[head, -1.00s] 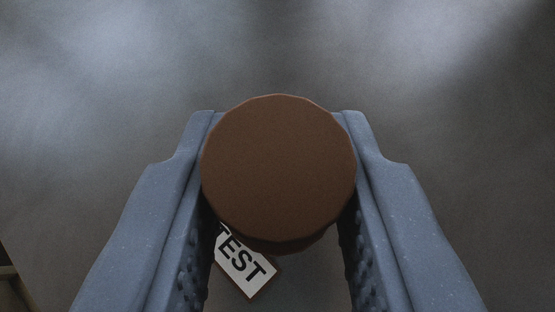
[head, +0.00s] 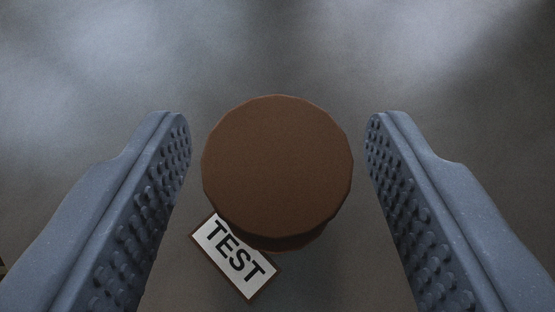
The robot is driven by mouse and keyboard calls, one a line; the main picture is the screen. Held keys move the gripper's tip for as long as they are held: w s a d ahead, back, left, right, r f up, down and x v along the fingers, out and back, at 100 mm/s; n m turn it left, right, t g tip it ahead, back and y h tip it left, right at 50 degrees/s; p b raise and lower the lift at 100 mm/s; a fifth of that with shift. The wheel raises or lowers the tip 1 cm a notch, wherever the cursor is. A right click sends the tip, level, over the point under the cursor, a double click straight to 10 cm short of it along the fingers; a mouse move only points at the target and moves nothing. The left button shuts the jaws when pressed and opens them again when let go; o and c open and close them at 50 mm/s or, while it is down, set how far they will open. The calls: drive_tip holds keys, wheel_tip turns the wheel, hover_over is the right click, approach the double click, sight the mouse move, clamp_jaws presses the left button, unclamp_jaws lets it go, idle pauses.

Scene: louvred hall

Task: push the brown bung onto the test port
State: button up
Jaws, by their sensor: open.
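The brown bung (head: 277,165) is a round, flat-topped disc in the middle of the head view. A second brown edge shows just under its lower rim. A white tag (head: 236,258) reading "TEST" lies at its lower left, partly covered by the bung. The test port itself is hidden beneath the bung, so I cannot tell how far down the bung sits. My gripper (head: 278,140) is open, with one studded finger on each side of the bung and a clear gap on both sides.
A plain grey surface (head: 450,60) with blurred light patches fills the background. A small dark edge shows at the far left.

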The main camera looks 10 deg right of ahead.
drive_tip(key=s+r+p, duration=0.1)
drive_tip(key=s+r, duration=0.2)
drive_tip(key=r, duration=0.3)
drive_tip(key=shift+a, duration=0.2)
drive_tip(key=shift+s+r, duration=0.1)
drive_tip(key=shift+s, duration=0.05)
